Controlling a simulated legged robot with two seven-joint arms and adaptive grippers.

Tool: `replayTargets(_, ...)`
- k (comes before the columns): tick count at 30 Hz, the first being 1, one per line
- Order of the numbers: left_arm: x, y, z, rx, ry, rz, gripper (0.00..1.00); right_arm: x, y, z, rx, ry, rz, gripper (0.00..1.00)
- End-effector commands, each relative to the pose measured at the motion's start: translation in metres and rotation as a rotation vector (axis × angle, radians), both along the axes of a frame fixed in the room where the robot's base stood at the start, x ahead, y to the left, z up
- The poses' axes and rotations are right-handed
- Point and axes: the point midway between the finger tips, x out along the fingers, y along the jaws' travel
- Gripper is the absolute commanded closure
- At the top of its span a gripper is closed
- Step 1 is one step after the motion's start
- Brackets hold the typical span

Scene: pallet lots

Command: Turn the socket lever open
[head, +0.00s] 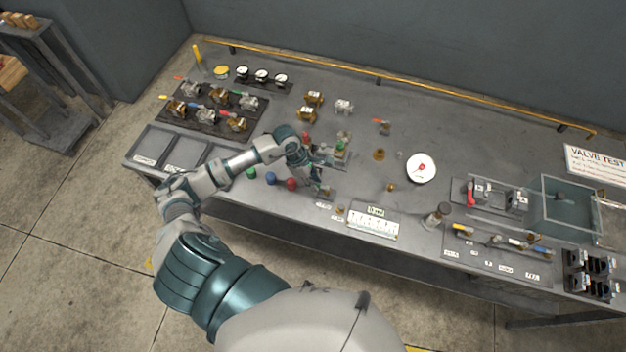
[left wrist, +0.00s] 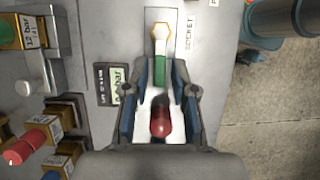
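My left gripper (head: 317,186) is low over the bench's front edge in the head view. In the left wrist view the gripper (left wrist: 161,72) is open, with one finger on each side of a narrow pale plate. A red rounded knob (left wrist: 160,122) lies between the fingers, with a visible gap to each. Beyond it are a green strip (left wrist: 159,72) and a yellow-rimmed hexagonal head (left wrist: 160,36), beside a label reading SOCKET (left wrist: 189,35). The knob seems to belong to the socket lever, but its link to the head is unclear. My right gripper is not in view.
A small bar display (left wrist: 112,84) stands left of the plate. Red (head: 291,184), blue (head: 270,178) and green (head: 251,173) knobs stand left of the gripper. Several valves lie on a dark board (head: 205,127).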

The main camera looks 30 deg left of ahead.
Motion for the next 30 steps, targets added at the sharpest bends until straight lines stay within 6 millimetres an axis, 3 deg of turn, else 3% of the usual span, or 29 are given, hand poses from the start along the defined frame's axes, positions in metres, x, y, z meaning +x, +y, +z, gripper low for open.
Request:
replayTargets(1,0.000,0.001,0.000,0.000,0.000,0.001,0.93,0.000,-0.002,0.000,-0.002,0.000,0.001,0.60)
replayTargets(2,0.000,0.002,0.000,-0.001,0.000,0.001,1.00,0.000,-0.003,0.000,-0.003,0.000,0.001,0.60)
replayTargets(16,-0.004,0.005,-0.002,0.002,0.002,0.054,1.00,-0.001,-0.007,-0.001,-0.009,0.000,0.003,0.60)
replayTargets(30,-0.021,-0.001,-0.004,0.006,0.001,0.421,1.00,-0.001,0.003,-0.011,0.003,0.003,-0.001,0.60)
